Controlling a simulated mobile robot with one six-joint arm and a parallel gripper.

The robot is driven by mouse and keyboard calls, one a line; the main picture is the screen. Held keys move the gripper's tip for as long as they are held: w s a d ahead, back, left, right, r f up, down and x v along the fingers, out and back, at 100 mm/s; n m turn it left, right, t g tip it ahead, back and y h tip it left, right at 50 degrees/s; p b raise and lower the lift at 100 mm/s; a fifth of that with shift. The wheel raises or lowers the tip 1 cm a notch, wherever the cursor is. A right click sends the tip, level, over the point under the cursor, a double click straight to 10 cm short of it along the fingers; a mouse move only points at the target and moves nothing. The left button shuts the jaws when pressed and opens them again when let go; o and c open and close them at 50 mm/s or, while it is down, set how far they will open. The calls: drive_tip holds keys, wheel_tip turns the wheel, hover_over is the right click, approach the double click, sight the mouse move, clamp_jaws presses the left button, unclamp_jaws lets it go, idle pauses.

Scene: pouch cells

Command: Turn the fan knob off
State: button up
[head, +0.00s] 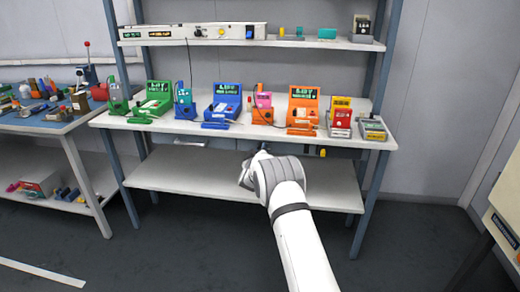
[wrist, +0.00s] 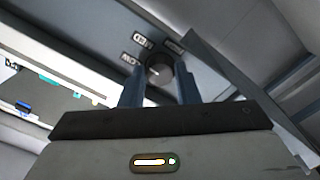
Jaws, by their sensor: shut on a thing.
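Which label the knob points at cannot be told. In the head view my arm reaches to the front of the bench, just below the worktop's front edge, and my wrist hides the knob.
The white worktop (head: 365,141) holds several coloured testers above my gripper. A lower shelf (head: 200,180) is below it. A side table (head: 40,125) with clutter stands at the left. A slanted grey bar (wrist: 235,85) passes close at the right in the wrist view.

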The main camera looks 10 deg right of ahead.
drive_tip(key=n+p, duration=0.5)
drive_tip(key=n, duration=1.3)
drive_tip(key=shift+f+n, duration=0.15)
drive_tip(key=shift+n, duration=0.25)
drive_tip(key=o, duration=1)
drive_tip(key=shift+p+v, duration=0.35)
drive_tip(key=shift+v, duration=3.6)
